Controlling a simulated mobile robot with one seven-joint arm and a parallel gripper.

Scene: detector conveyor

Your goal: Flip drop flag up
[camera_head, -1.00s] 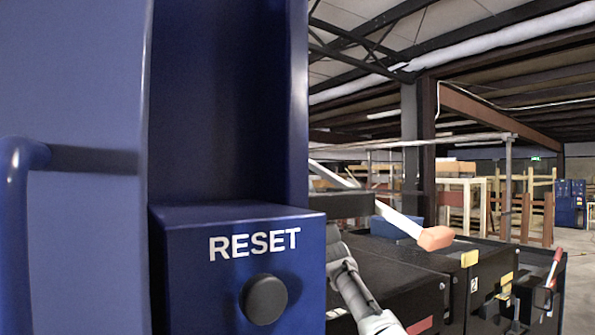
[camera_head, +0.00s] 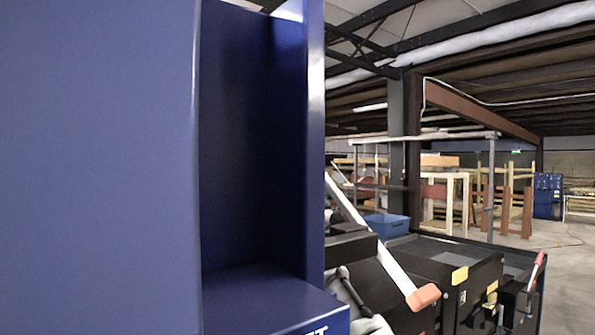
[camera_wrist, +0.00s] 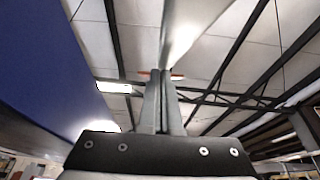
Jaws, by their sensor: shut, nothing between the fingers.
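A white bar with an orange end block (camera_head: 383,252), which looks like the drop flag, slants down to the right beside the blue housing in the head view. Its upper end is cut off by the housing edge. My gripper (camera_wrist: 162,75) shows in the wrist view with its two fingers together, pointing up toward the ceiling. Small orange-red marks show on both sides of the fingertips, and a blurred white strip lies above them; I cannot tell whether these belong to the flag or touch the fingers. In the head view the gripper itself is hidden.
A large blue housing (camera_head: 100,180) fills the left, close to me. A blue box (camera_head: 265,300) below it carries partly cut-off lettering. Dark conveyor machinery (camera_head: 450,275) with yellow tags and a red-handled lever (camera_head: 537,270) stands at right. Open floor (camera_head: 560,290) lies beyond.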

